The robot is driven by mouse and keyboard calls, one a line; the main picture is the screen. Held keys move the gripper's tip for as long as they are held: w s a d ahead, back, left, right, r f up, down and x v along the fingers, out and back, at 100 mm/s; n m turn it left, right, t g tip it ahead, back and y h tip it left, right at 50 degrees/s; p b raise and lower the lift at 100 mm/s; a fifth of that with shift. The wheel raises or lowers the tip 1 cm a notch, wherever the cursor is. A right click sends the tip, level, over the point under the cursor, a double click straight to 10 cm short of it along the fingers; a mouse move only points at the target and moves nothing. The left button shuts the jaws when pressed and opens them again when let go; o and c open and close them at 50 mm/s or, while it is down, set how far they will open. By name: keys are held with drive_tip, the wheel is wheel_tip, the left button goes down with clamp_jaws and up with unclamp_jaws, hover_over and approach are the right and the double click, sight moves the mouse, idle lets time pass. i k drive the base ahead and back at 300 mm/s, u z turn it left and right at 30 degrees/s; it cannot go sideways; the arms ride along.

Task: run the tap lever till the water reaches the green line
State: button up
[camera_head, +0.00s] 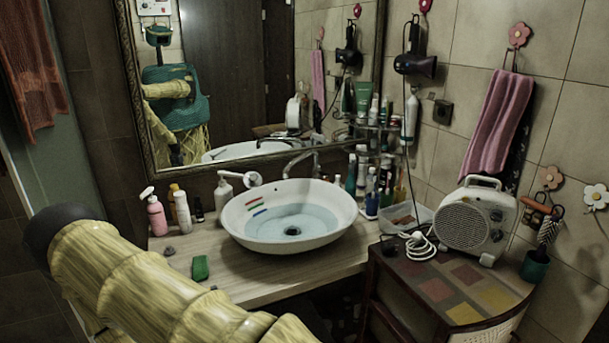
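A white oval basin (332,236) stands on the wooden counter with clear, bluish water (300,219) lying in it. Three short coloured lines mark its inner left wall: red on top, the green line (254,203) in the middle, blue lowest. The water's edge appears to lie below the green line, near the blue one. The metal tap (303,159) rises behind the basin; its lever is not clear at this size, and I see no distinct stream. My yellow arm crosses the lower left, but my gripper is out of view.
Bottles stand left of the basin, including a pink pump bottle (156,214); a green block (200,268) lies in front of them. More bottles crowd the right. A white heater (476,222) and its cable sit on the tiled-top cabinet (455,288). A mirror is behind.

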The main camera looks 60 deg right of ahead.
sight(318, 171)
drive_tip(key=i, duration=0.25)
drive_tip(key=z, duration=0.95)
